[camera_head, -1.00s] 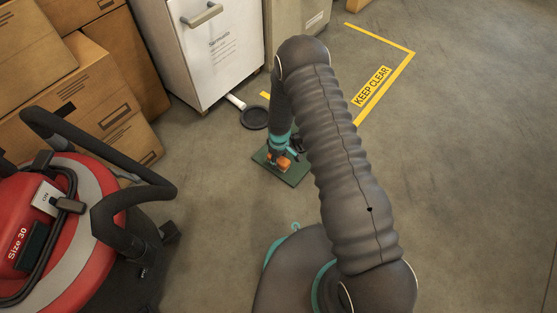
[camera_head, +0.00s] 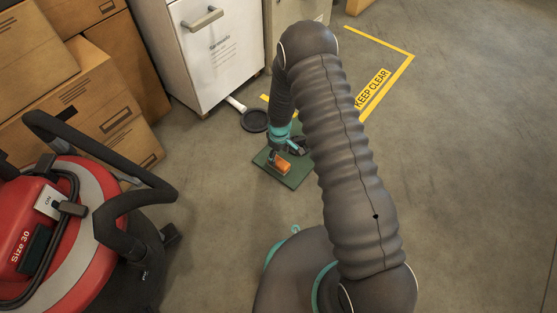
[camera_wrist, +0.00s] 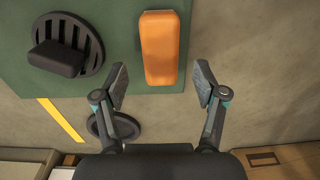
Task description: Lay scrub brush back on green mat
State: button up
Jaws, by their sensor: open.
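The scrub brush looks like an orange block (camera_head: 283,165) and lies on the green mat (camera_head: 297,178) on the floor. In the wrist view the orange brush (camera_wrist: 160,48) lies on the green mat (camera_wrist: 115,84), with its lower end near the mat's edge. My gripper (camera_wrist: 161,84) is open and empty; its fingertips are apart, one on each side of the brush's near end, not touching it. In the head view my gripper (camera_head: 276,150) is just above the mat beside the brush. The brush's underside is hidden.
A dark slotted disc with a black block (camera_wrist: 65,55) lies on the mat beside the brush. A black pan (camera_head: 254,121) lies on the floor by the white cabinet (camera_head: 215,60). A red vacuum (camera_head: 60,220) and boxes (camera_head: 90,100) stand left. Floor right is clear.

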notch_tip(320, 180, up, 7)
notch_tip(320, 180, up, 16)
jog(key=m+t, duration=0.1)
jog(key=m, duration=0.1)
send_over(279, 161)
jog(key=d, duration=0.4)
jog(key=s+d+r+m+t, duration=0.1)
jog(key=s+d+r+m, duration=0.15)
jog(key=r, duration=0.55)
jog(key=s+d+r+m+t, duration=0.1)
jog(key=s+d+r, duration=0.25)
jog(key=r, duration=0.35)
jog(key=s+d+r+m+t, duration=0.1)
jog(key=s+d+r, duration=0.1)
jog(key=s+r, duration=0.2)
jog(key=s+d+r+m+t, duration=0.1)
jog(key=s+r, duration=0.4)
jog(key=s, duration=0.6)
jog(key=s+d+r+m, duration=0.3)
jog(key=s+r, duration=0.1)
jog(key=s, duration=0.3)
jog(key=shift+s+d+r+t+p, duration=0.15)
jog(key=shift+t+p, duration=0.15)
jog(key=shift+t, duration=0.1)
